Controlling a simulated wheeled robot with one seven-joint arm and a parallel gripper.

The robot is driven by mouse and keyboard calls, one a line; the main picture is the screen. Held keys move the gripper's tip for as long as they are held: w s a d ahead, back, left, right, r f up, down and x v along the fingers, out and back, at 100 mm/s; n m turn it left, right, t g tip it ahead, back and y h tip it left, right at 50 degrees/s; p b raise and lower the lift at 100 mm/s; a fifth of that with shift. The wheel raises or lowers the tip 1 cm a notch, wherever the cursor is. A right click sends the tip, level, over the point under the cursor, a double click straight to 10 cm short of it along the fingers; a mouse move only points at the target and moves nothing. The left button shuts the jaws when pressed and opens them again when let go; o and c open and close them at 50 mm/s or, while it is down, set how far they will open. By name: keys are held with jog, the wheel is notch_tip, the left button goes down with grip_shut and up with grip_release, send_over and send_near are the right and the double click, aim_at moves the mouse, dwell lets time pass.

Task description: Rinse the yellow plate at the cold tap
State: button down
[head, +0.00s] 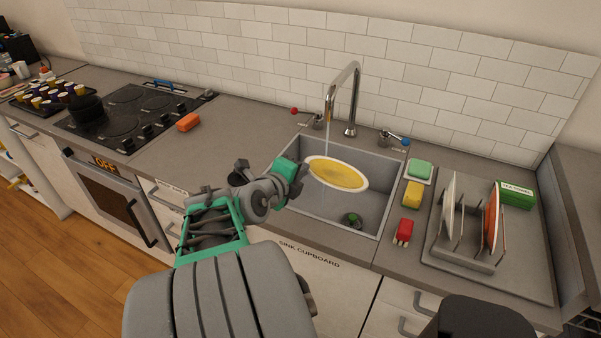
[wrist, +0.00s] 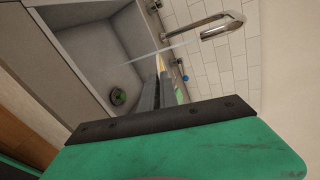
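The yellow plate (head: 338,175), yellow with a white rim, is held tilted over the sink basin (head: 372,221). My gripper (head: 305,170) is shut on its left edge; in the wrist view the fingers (wrist: 158,92) hide most of it, leaving a yellow sliver (wrist: 161,62). The chrome spout (head: 330,112) stands above the plate. A thin pale stream of water (head: 327,137) falls from it at the plate; whether it strikes or passes the plate is unclear. The cold tap (head: 393,139) has a blue knob, right of the spout. The red-knobbed tap (head: 308,116) is on the left.
Right of the sink are a green sponge (head: 420,169), a yellow block (head: 412,194), a red item (head: 404,232) and a dish rack (head: 465,260) with plates. An orange block (head: 188,122) lies near the hob (head: 125,115). A green-centred drain (head: 352,219) shows.

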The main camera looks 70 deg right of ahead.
jog(key=w+d+f+b, duration=0.1)
jog(key=w+d, duration=0.1)
jog(key=d, duration=0.4)
jog(key=w+d+f+b, duration=0.1)
jog(key=w+d+b, duration=0.1)
jog(key=d, duration=0.3)
jog(key=shift+w+d+f, duration=0.25)
jog(key=shift+w+d, duration=0.1)
jog(key=shift+w, duration=0.45)
